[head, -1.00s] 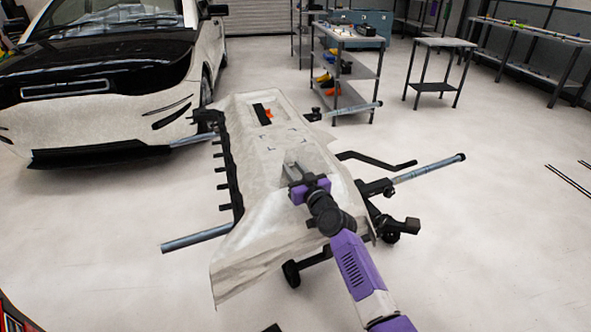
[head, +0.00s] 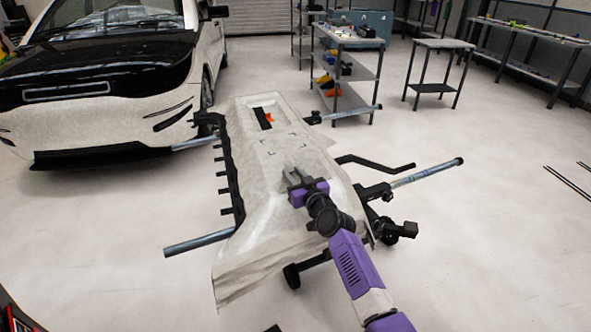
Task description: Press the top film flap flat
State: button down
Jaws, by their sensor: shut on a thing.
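A long panel (head: 255,215) lies tilted on a stand, covered in pale, glossy film. The film's top edge (head: 246,100) lies close along the panel's far end, and no raised flap is plain there. The film hangs loose past the panel at the near left (head: 232,283). My gripper (head: 293,177) is over the panel's right middle, low against the film, shut on a small grey thing. That thing is mostly hidden by the fingers, and I cannot tell if it touches the film. A black strip with an orange piece (head: 266,118) lies in the panel's upper recess.
The stand's bars stick out left (head: 198,242) and right (head: 428,172), with a bent black arm (head: 376,161) at the right. A car (head: 110,80) stands at the back left. A shelf cart (head: 345,75) and a small table (head: 440,60) stand behind.

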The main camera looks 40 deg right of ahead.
aim_at(292, 171)
jog(key=p, duration=0.2)
jog(key=g+p, duration=0.1)
jog(key=p, duration=0.1)
jog(key=shift+w+d+r+y+p, duration=0.25)
jog(key=shift+d+r+y+p, duration=0.05)
jog(key=shift+d+r+p, duration=0.1)
jog(key=g+p, duration=0.1)
jog(key=p, duration=0.3)
jog(key=shift+w+f+g, duration=0.15)
jog(key=shift+w+g, duration=0.2)
jog(key=shift+g, duration=0.05)
jog(key=p, duration=0.1)
jog(key=g+y+p, duration=0.1)
jog(key=p, duration=0.1)
jog(key=shift+w+d+f+g, duration=0.2)
jog(key=shift+w+f+g, duration=0.1)
jog(key=shift+w, duration=0.1)
jog(key=shift+w+d+f+g+y+p, duration=0.1)
jog(key=shift+w+f+g+y+p, duration=0.3)
jog(key=shift+g, duration=0.6)
jog(key=shift+w+d+f+g+b, duration=0.1)
jog(key=shift+w+f+g+b, duration=0.45)
jog(key=shift+g, duration=0.35)
jog(key=shift+s+r, duration=0.1)
jog(key=shift+s, duration=0.05)
jog(key=c, duration=1.1)
grip_release()
